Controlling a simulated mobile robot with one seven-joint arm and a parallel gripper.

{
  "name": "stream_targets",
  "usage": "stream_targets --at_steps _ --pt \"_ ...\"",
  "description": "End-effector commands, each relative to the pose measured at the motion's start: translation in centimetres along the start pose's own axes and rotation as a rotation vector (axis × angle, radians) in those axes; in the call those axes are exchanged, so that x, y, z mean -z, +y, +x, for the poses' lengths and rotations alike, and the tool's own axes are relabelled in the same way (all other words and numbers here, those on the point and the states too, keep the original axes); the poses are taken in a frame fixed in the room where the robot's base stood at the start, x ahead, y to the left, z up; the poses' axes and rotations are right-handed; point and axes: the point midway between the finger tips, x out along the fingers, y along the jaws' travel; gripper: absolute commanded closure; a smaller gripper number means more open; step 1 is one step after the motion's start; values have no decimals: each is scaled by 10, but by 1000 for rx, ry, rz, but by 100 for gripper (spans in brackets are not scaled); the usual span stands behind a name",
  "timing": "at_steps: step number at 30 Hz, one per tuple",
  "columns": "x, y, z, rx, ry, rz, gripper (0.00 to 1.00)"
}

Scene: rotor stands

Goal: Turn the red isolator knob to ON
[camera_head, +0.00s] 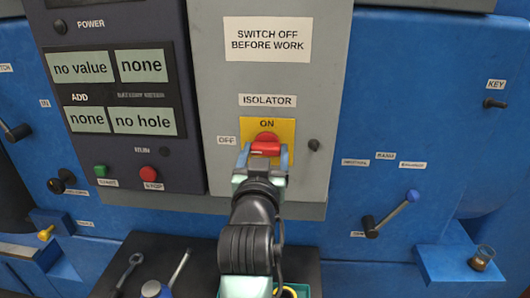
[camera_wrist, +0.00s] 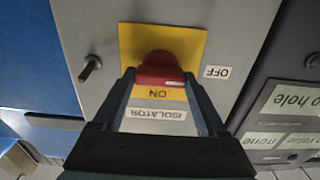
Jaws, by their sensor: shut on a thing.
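The red isolator knob (camera_head: 266,141) sits on a yellow plate (camera_head: 287,128) on the grey panel. The ON label is above it and the OFF label (camera_head: 227,141) is to its left. My gripper (camera_head: 263,154) reaches up from below and is shut on the knob, one finger at each end of its bar. In the wrist view, turned over, the knob (camera_wrist: 158,66) lies between the fingertips (camera_wrist: 160,80). Its bar is level, and a white mark at its right end points toward the OFF side (camera_wrist: 218,72).
A dark small knob (camera_head: 314,145) stands right of the yellow plate. A display panel with green and red buttons (camera_head: 148,174) is at the left. A blue-ended lever (camera_head: 412,196) is at the right. Loose tools lie on a dark surface (camera_head: 140,250) below left.

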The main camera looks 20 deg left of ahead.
Motion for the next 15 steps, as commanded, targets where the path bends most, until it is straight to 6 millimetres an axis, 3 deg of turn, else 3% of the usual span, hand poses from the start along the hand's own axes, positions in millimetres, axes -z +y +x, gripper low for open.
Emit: stream_targets --at_steps 8,15 --pt "-1 0 0 1 -1 105 81" --pt "-2 0 0 1 1 301 81"
